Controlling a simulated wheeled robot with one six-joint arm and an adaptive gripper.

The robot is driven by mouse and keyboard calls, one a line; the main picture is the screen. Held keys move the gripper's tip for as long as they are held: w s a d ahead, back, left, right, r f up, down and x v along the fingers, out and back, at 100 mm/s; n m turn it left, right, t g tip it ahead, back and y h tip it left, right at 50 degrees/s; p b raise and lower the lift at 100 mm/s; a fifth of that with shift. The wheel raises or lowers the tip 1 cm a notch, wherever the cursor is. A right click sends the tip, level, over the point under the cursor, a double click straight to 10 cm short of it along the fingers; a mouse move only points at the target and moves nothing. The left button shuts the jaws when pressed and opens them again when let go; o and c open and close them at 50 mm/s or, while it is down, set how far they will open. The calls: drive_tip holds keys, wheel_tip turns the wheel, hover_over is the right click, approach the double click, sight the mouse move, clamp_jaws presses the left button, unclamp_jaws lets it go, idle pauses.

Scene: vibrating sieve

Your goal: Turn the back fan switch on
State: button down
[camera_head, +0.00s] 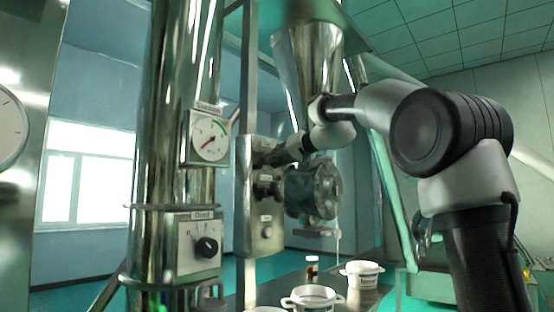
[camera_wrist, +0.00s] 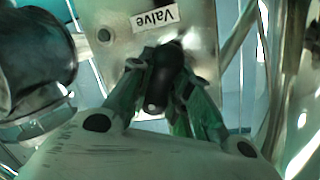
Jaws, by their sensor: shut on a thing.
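My gripper (camera_head: 277,157) reaches in from the right to the upper part of a steel control box (camera_head: 250,215). In the wrist view my gripper (camera_wrist: 167,80) is shut around a black knob (camera_wrist: 164,72) on a metal plate. A white label reading "Valve" (camera_wrist: 156,16) appears upside down beside it. In the head view a black knob (camera_head: 266,190) and a small light button (camera_head: 266,230) sit lower on the box. I cannot read a back fan label, so I cannot tell which control is that switch.
A shiny steel column (camera_head: 170,110) stands left, with a round gauge (camera_head: 209,137) and a dial panel (camera_head: 185,262). A metal hopper (camera_head: 306,65) and a round housing (camera_head: 314,190) are close to my wrist. White tubs (camera_head: 362,274) and a small bottle (camera_head: 312,266) stand below.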

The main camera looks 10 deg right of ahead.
idle(0.4)
drive_tip(key=c, duration=1.3)
unclamp_jaws()
drive_tip(key=v, duration=1.2)
drive_tip(key=shift+d, duration=0.1)
